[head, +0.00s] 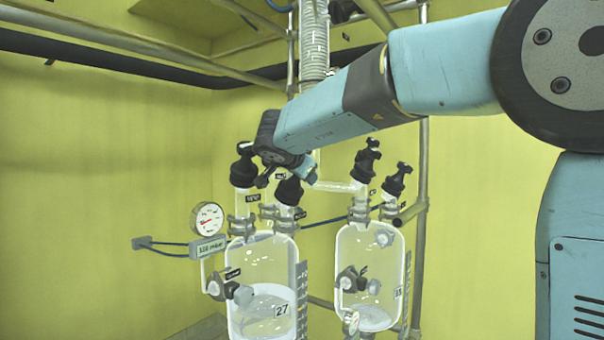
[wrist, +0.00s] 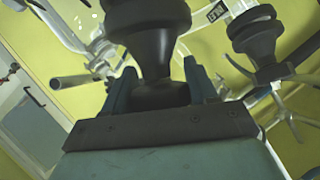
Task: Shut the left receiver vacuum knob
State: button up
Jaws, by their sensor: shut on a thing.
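The left receiver (head: 260,262) is a clear glass vessel marked 27, with pale liquid in its lower part. Two black knobs stand on its necks. The right one, which I take for the vacuum knob (head: 289,191), sits right under my gripper; its label is too small to read surely. In the wrist view my gripper (wrist: 160,82) has one finger on each side of a black knob (wrist: 152,25) and is shut on it. The other black knob (head: 243,167) of this receiver stands apart to the left. My wrist partly hides the held knob's top in the head view.
A second glass receiver (head: 368,270) with its own black knobs stands to the right. A round gauge (head: 207,219) and a pressure readout (head: 208,247) are left of the left receiver. Another knob (wrist: 255,38) is close beside my gripper. Metal frame tubes run behind.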

jog(key=shift+f+m+g+h, duration=0.1)
jog(key=shift+m+g+h, duration=0.2)
jog(key=shift+m+g, duration=0.1)
jog(key=shift+s+d+f+m+g+h, duration=0.15)
jog(key=shift+m+g+h, duration=0.4)
jog(key=shift+m+g, duration=0.35)
jog(key=shift+s+d+f+m+g+h, duration=0.1)
jog(key=shift+m+g+h, duration=0.45)
jog(key=shift+m+g, duration=0.35)
jog(key=shift+d+m, duration=0.1)
jog(key=shift+m, duration=0.2)
jog(key=o, duration=1)
jog(key=shift+c, duration=0.2)
jog(key=shift+r, duration=0.1)
jog(key=v, duration=1.3)
jog(key=shift+s+a, duration=0.15)
jog(key=shift+a, duration=0.2)
jog(key=shift+r, duration=0.15)
